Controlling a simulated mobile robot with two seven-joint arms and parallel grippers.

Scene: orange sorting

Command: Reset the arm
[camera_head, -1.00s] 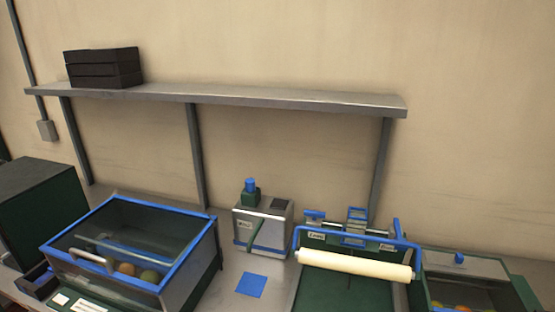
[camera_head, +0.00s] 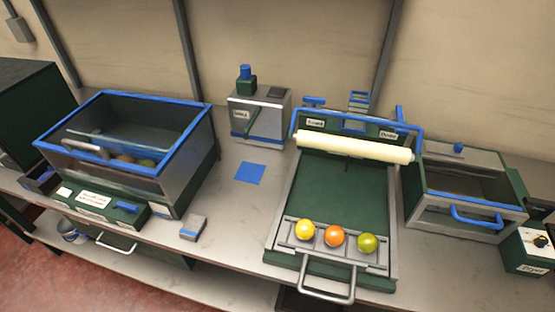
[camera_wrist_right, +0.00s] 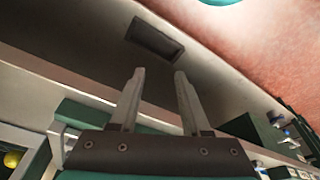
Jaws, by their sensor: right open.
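My right gripper (camera_wrist_right: 157,95) shows in the right wrist view, its two fingers apart with nothing between them. Neither of my grippers shows in the head view. In the head view a yellow ball (camera_head: 305,230), an orange ball (camera_head: 334,236) and a green ball (camera_head: 367,243) sit in a row on the front rack of a green tray (camera_head: 340,190). A yellow ball (camera_wrist_right: 12,159) also shows at the lower left of the right wrist view.
A blue-rimmed glass bin (camera_head: 150,96) holding several fruits stands at left. A white roller (camera_head: 355,146) spans the tray. A lidded metal box (camera_head: 462,185) stands at right. A blue square (camera_head: 250,173) lies on clear grey bench, with a small grey block (camera_head: 193,227) near the front.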

